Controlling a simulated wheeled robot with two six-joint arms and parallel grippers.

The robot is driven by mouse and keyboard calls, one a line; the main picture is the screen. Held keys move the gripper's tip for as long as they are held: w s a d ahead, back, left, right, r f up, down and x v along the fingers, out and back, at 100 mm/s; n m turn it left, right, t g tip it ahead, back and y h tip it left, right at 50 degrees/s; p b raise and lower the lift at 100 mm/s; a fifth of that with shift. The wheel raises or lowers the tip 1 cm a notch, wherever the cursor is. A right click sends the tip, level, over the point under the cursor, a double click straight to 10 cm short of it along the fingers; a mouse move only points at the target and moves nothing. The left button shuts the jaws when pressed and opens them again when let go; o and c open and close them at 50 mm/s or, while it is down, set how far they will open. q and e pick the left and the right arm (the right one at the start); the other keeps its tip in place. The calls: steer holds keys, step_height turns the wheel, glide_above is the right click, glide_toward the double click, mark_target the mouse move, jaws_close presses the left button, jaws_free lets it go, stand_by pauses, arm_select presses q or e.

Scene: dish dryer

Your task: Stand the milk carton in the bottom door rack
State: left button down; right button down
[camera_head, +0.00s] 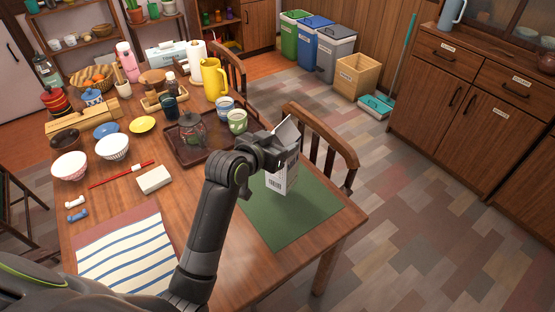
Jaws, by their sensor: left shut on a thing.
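My left arm reaches in from the bottom left over the table. Its gripper (282,150) is shut on the milk carton (284,181), a white box with a barcode and a gabled top. The carton is roughly upright, slightly tilted, in front of the green mat (300,218) near the table's right end. I cannot tell whether its base is clear of the mat. The gripper hides its upper middle. My right gripper is not in view. No bottom door rack shows.
The wooden table (215,275) holds bowls, cups, a yellow pitcher (213,80), a dark tray (190,152) and a striped cloth (125,250). Chairs stand at its far side, one chair (325,145) close beyond the carton. Bins and wooden cabinets (470,95) stand further back, with open floor between.

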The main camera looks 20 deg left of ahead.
arm_select(q)
steer(key=shift+w+f, duration=0.1)
steer(key=shift+f, duration=2.05)
steer(key=c, duration=0.7)
jaws_free()
steer(key=shift+f, duration=0.2)
steer(key=o, duration=0.4)
steer(key=shift+r, duration=0.1)
